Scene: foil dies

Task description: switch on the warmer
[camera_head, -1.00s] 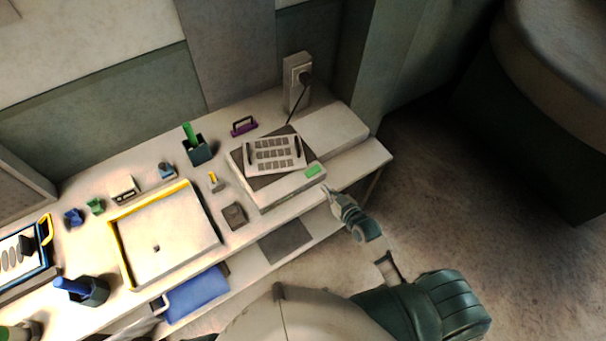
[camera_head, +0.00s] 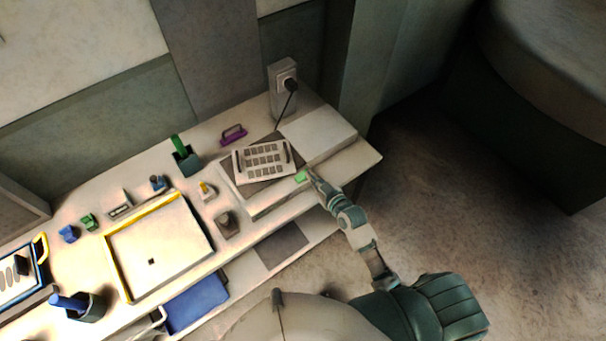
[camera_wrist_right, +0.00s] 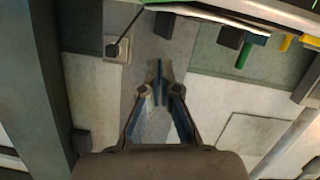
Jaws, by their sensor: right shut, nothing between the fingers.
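The warmer (camera_head: 257,207) is a pale box with a dark top plate at the right part of the bench. A white plate with rows of dark slots (camera_head: 262,161) and two dark handles lies on it. A green switch (camera_head: 300,177) sits at its front right corner. My right gripper (camera_head: 313,174) is shut and empty, with its fingertips right beside the switch; I cannot tell whether they touch it or whether the warmer is on. The right wrist view also shows the closed fingers (camera_wrist_right: 160,65); the switch is not seen there. My left gripper is not in view.
A plugged socket block (camera_head: 284,89) with a dark cable stands behind the warmer. A purple handled tool (camera_head: 233,135), a dark cup with a green tool (camera_head: 186,160) and a yellow-edged tray (camera_head: 117,270) are to the left. Open floor lies at right.

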